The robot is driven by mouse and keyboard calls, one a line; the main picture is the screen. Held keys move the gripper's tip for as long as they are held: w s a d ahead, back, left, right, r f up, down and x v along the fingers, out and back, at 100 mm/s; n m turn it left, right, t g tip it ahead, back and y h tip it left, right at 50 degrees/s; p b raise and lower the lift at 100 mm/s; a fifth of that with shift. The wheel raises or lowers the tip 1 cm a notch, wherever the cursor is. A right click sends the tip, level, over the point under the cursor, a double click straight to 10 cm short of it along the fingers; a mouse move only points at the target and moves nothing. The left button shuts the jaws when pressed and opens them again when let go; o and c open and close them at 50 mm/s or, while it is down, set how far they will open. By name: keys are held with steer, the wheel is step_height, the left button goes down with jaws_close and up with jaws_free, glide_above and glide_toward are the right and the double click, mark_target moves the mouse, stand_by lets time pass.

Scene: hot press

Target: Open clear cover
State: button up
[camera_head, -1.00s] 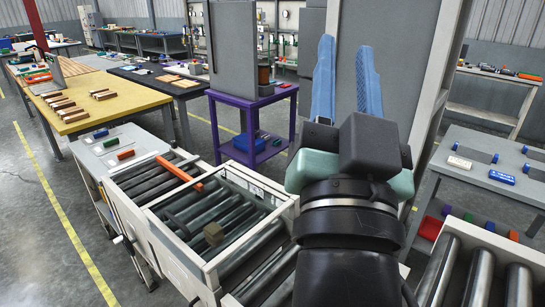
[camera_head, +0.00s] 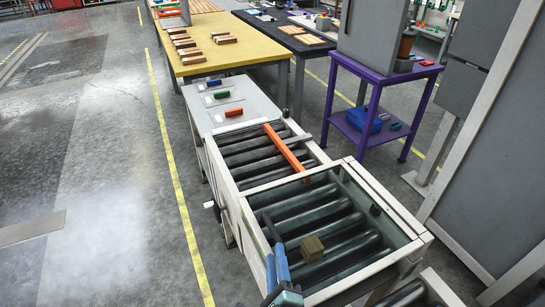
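The clear cover (camera_head: 375,212) lies closed over the rollers of the roller bed, with a pale frame around its see-through pane. A dark bar-like handle (camera_head: 271,228) shows at its left side. A brown block (camera_head: 312,248) is visible through or below the pane. My gripper (camera_head: 276,254) is at the bottom of the view, by the cover's left near side, with two blue fingers pointing up the picture toward the handle. The fingertips look close to the handle's near end. I cannot tell whether they touch it or how far apart they are. The rest of my arm is out of view.
An orange bar (camera_head: 287,148) lies across the rollers beyond the cover. A grey side table (camera_head: 205,118) holds small coloured blocks. A purple stand (camera_head: 368,140) and tall grey panel (camera_head: 500,165) stand to the right. The floor (camera_head: 110,190) at left is open.

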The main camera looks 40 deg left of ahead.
mark_target(273, 236)
steer(key=x, duration=0.9)
steer(key=shift+d, duration=0.1)
steer(key=shift+c, duration=0.3)
jaws_close()
stand_by(0.8)
